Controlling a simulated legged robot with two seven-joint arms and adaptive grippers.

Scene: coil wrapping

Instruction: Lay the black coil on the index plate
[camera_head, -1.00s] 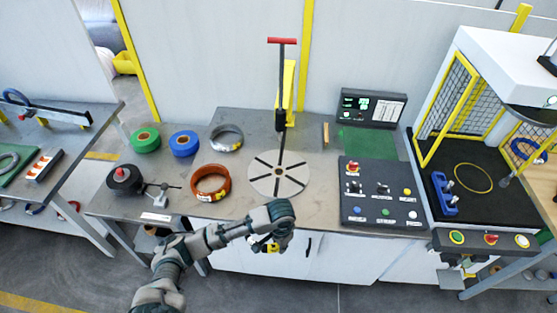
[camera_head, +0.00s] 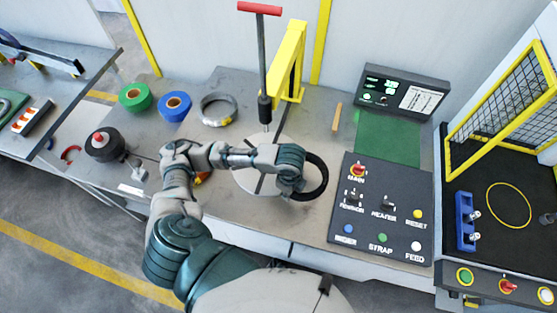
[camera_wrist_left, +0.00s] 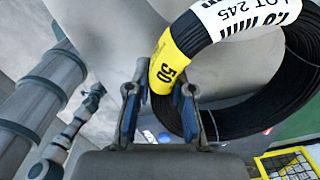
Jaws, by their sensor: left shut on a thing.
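The black coil (camera_head: 321,178) is a thick ring of black strands. In the left wrist view the coil (camera_wrist_left: 285,105) has a yellow band marked 50 and a white LOT 245 label. My left gripper (camera_wrist_left: 160,97) is shut on its banded part. In the head view this gripper (camera_head: 297,183) is mostly hidden behind my wrist. The index plate (camera_head: 246,180) is a pale disc with dark slots on the table, partly covered by my forearm. The coil shows over the plate's right side; I cannot tell whether it touches. My right gripper is not in view.
A red-handled rod (camera_head: 262,55) and a yellow post (camera_head: 291,60) stand behind the plate. A button panel (camera_head: 385,205) is close on the right. Green (camera_head: 135,97), blue (camera_head: 174,106) and grey (camera_head: 218,109) rolls lie at the left. My arm mostly covers an orange coil (camera_head: 203,178).

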